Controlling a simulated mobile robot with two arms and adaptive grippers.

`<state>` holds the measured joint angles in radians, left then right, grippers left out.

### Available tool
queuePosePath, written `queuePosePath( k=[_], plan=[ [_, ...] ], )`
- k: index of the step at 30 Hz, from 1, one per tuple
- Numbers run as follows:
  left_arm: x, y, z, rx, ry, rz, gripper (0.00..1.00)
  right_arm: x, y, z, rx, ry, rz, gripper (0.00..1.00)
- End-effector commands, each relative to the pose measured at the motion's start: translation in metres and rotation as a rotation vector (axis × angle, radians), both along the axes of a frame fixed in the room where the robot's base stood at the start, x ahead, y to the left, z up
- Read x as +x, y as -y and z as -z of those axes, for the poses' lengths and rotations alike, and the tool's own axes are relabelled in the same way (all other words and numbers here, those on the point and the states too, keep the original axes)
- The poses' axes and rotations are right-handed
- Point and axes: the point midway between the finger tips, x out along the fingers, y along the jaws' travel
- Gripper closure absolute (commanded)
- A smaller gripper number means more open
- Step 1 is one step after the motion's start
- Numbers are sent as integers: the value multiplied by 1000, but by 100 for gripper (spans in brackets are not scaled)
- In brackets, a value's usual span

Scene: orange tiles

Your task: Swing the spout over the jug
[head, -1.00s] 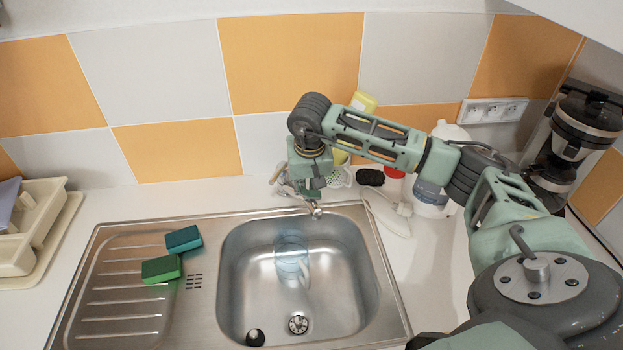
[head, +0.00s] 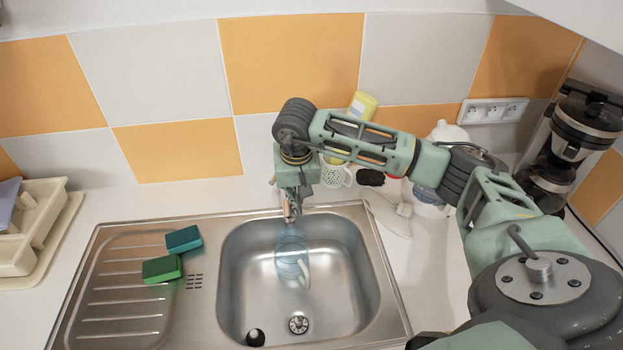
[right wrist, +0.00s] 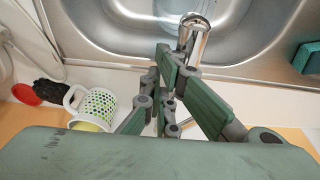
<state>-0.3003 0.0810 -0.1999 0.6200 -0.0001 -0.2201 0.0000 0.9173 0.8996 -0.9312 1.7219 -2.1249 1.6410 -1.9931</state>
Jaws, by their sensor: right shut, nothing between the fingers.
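A clear bluish jug (head: 290,262) with a handle stands in the sink basin. The metal spout (head: 289,214) reaches forward from the back edge of the sink, its end just above the jug's far rim in the head view. The spout's end also shows in the right wrist view (right wrist: 196,36). My right gripper (head: 287,200) is shut and empty, close beside the spout; its fingers (right wrist: 176,75) partly cover the spout's body. I cannot tell whether they touch it. My left gripper is out of view.
The steel sink (head: 232,300) has a drainboard with a green sponge (head: 162,269) and a blue sponge (head: 184,239). A dotted mug (right wrist: 95,107), a yellow bottle (head: 362,104) and a white jug-like bottle (head: 447,132) stand behind. A coffee maker (head: 567,140) is at right.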

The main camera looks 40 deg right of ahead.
Motion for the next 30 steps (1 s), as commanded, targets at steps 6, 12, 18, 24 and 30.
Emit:
queuePosePath(
  k=[6, 12, 18, 24, 30],
  plan=[
    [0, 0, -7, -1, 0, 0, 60, -4, 10, -15, -1, 3, 2, 100],
    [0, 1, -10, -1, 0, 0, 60, -5, 11, -21, 0, 3, 2, 100],
    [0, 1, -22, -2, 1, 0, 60, -4, 11, -44, 0, 6, 2, 100],
    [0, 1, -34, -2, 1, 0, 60, -4, 11, -68, -1, 4, 1, 100],
    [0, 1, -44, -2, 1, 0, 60, -4, 11, -87, -1, 4, 2, 100]
  ],
)
